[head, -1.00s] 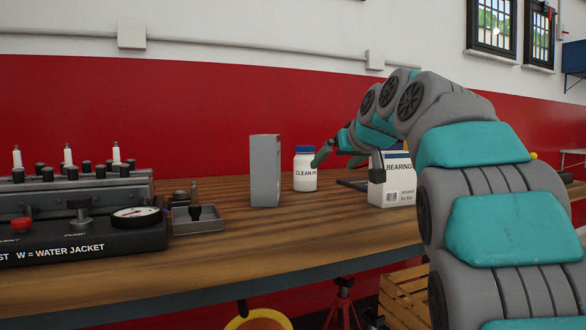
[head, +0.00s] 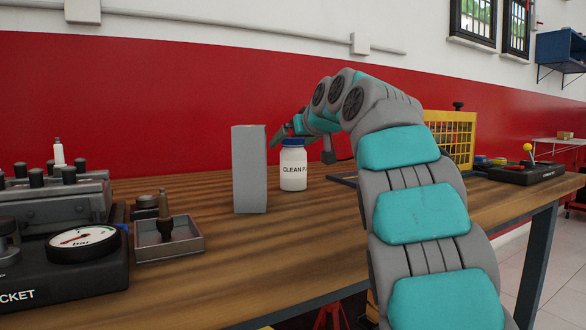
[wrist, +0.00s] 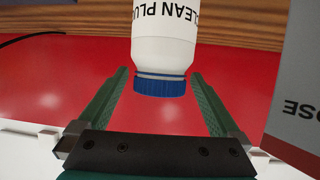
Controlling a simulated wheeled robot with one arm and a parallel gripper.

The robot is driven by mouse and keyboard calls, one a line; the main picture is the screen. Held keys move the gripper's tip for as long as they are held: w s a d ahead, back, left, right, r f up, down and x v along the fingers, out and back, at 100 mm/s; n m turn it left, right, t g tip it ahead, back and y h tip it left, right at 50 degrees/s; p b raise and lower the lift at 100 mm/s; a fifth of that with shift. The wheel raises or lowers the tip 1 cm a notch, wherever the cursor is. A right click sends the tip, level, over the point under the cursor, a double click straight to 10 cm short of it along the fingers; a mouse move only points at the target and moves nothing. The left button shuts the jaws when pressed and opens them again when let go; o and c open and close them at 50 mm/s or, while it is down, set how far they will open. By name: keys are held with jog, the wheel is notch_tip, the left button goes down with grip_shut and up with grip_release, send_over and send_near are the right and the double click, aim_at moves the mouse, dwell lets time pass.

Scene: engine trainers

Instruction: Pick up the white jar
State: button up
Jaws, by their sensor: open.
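The white jar (head: 293,168) with a blue lid stands upright on the wooden bench, its label partly reading "CLEAN PLU". The wrist view shows the jar (wrist: 165,38) upside down, lid toward my gripper. My gripper (wrist: 160,73) is open, with one green finger on each side of the lid and a visible gap on both sides. No contact shows. In the head view my gripper (head: 300,138) is at lid height, partly behind the jar's top.
A tall grey box (head: 249,170) stands just left of the jar and shows close by in the wrist view (wrist: 300,85). A metal tray (head: 168,240) and gauge unit (head: 80,245) are at the left. A yellow cage (head: 452,140) is behind my arm.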

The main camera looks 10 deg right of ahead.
jog(key=shift+x, duration=1.55)
jog(key=shift+s, duration=0.1)
jog(key=shift+c, duration=0.4)
grip_shut()
